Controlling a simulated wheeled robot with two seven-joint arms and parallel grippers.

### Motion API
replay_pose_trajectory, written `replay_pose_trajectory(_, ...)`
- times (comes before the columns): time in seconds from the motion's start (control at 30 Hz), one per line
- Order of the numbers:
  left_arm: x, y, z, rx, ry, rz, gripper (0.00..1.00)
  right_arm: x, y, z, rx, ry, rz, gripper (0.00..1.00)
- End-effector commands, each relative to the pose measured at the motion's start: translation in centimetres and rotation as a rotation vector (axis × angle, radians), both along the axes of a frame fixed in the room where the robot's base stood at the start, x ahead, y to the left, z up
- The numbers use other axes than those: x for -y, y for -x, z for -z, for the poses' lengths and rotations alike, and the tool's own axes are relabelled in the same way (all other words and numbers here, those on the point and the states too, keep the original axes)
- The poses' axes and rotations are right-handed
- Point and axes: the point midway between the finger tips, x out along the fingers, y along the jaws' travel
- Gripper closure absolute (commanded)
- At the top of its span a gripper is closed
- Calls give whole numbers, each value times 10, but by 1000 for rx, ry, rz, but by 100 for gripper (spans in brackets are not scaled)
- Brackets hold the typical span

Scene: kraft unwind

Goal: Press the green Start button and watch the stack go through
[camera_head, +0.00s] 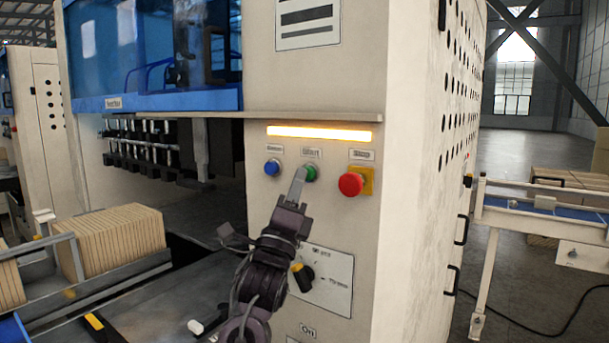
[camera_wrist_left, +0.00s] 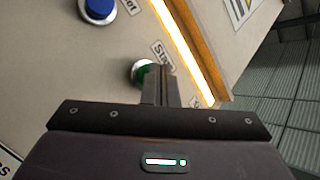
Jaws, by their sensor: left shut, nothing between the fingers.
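The green Start button (camera_head: 310,172) is on the beige machine panel, between a blue button (camera_head: 272,168) and a red Stop button (camera_head: 351,184) on a yellow plate. My left gripper (camera_head: 300,176) is shut and empty, its fingertips at the lower left edge of the green button. In the left wrist view the fingers (camera_wrist_left: 160,75) overlap the right part of the green button (camera_wrist_left: 140,72); I cannot tell whether they touch it. The stack of brown kraft sheets (camera_head: 115,240) stands on the infeed at the left. My right gripper does not show.
An amber light bar (camera_head: 320,132) glows above the buttons, under a protruding ledge (camera_head: 300,117). A black selector knob (camera_head: 303,277) sits below, close to my left arm. A conveyor (camera_head: 545,207) with a blue belt stands at the right.

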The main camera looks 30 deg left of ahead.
Motion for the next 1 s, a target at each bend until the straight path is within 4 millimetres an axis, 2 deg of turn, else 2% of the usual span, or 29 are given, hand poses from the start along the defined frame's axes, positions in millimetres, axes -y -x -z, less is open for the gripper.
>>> replay_pose_trajectory(0.67,0,-4,0,0,0,0,100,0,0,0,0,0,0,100)
replay_pose_trajectory(1.0,-1,11,2,0,0,0,100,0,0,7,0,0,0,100)
